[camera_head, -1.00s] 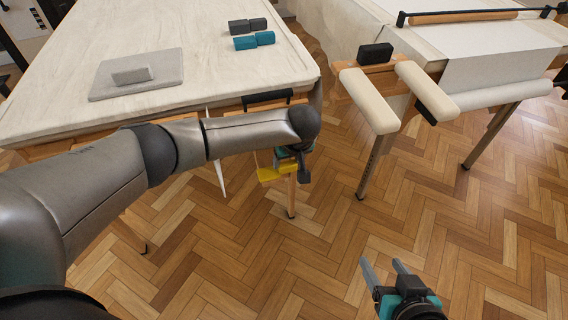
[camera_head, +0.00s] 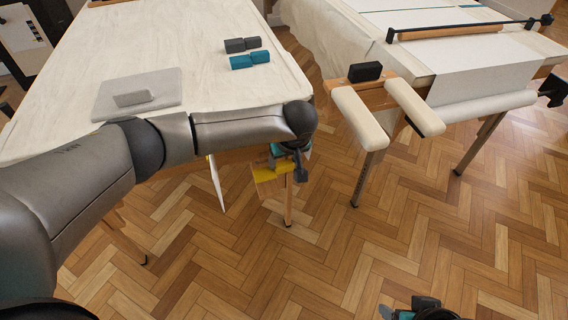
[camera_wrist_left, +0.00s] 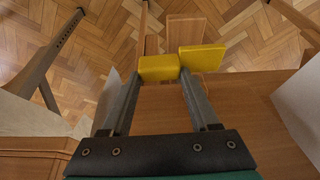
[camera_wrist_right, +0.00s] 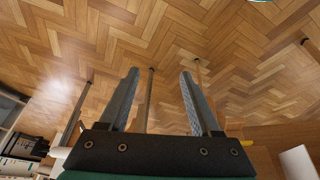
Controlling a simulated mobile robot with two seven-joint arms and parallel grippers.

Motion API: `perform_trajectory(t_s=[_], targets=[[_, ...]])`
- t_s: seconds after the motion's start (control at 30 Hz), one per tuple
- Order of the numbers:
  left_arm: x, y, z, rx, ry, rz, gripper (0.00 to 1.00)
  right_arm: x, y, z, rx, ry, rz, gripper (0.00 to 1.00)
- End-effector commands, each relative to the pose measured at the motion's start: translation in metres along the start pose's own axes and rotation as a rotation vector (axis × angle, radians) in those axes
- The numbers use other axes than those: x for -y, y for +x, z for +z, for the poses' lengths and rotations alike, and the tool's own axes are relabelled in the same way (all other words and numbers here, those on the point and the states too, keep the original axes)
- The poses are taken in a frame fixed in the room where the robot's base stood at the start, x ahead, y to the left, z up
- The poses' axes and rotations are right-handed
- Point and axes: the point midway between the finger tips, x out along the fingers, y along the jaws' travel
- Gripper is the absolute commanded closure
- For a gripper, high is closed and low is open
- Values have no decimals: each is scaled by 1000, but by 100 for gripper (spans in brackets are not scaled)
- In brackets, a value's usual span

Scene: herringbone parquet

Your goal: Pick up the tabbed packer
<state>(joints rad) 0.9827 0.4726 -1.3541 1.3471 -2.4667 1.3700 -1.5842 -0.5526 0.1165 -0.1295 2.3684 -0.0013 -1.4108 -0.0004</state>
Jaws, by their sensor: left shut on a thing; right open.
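A yellow stepped block, which looks like the tabbed packer (camera_wrist_left: 158,68), sits between the fingertips of my left gripper (camera_wrist_left: 162,82). In the left wrist view it shows as two offset yellow parts. My left gripper is shut on it. In the head view, the yellow block (camera_head: 264,174) is just beyond the front edge of the pale table, below the top, and the arm partly hides my left gripper (camera_head: 272,168). My right gripper (camera_wrist_right: 159,77) is open and empty over the floor.
The pale table (camera_head: 225,95) bears a grey slab (camera_head: 165,100) with a small block, and grey and teal blocks (camera_head: 250,60). To the right stands a second table with a padded wooden frame (camera_head: 352,118). Open parquet (camera_head: 340,250) lies in front.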

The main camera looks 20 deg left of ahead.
Motion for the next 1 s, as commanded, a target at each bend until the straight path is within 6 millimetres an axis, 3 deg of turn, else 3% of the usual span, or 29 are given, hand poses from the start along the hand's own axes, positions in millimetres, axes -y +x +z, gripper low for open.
perform_trajectory(t_s=[0.13, 0.37, 0.8, 1.0], targets=[[1, -15, -5, 1, 2, -2, 93, 1, 16, 7, 27, -1, -4, 35], [1, -31, 39, 6, 8, -2, 93, 3, 43, 22, 74, -3, -7, 35], [4, -73, 142, 6, 7, -1, 93, 5, 90, 71, 165, -8, -12, 35], [5, -83, 169, 4, 4, -2, 93, 5, 99, 83, 179, -10, -11, 35]])
